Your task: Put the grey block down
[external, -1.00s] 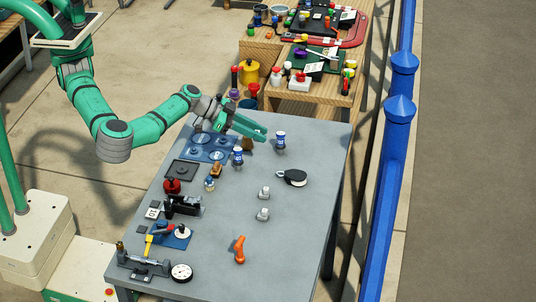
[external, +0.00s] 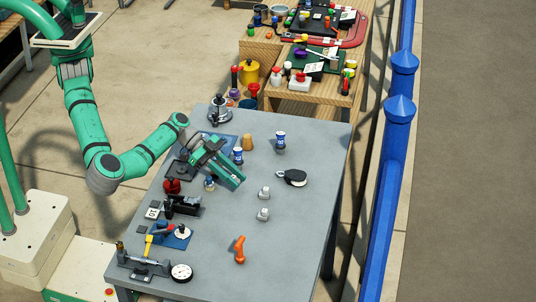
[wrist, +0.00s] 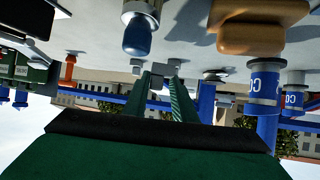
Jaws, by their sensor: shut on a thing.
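My gripper (external: 235,183) is over the middle of the grey table (external: 225,245), pointing down and to the right. In the wrist view its two green fingers (wrist: 162,76) are close together, with a small grey block (wrist: 161,69) between their tips. In the external view the held block is hidden or too small to make out. The block appears to be above the table, but the height is hard to tell. Two small pale grey fittings, one nearer (external: 263,215) and one farther (external: 264,193), stand on the table to the right of my gripper.
An orange handle (external: 239,250) stands at the front. Tools line the left side. The right front of the table is bare.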

